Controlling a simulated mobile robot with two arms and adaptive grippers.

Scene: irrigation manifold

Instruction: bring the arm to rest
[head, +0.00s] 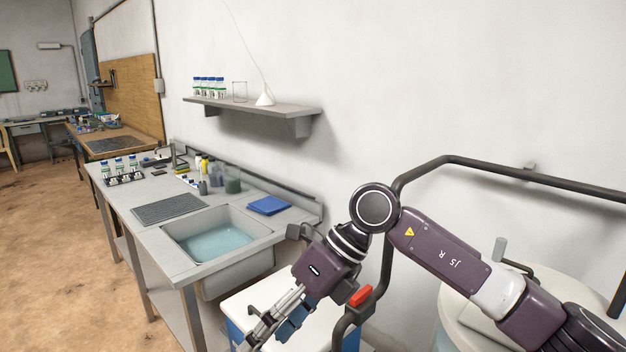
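My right arm comes in from the right edge, bent at its elbow in front of the wall. Its gripper (268,330) points down and left, over a white-topped blue container near the bottom edge. The fingertips are at the picture's lower edge, and whether the fingers are apart or closed is unclear. A small blue piece shows beside the fingers; I cannot tell what it belongs to. My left gripper is not in view.
Dark pipe (470,163) with a red part (360,296) runs close to my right arm. A sink (213,238) is set in the grey bench (133,190). A wall shelf (250,104) holds bottles. A pale tank (460,315) stands right. Floor at left is open.

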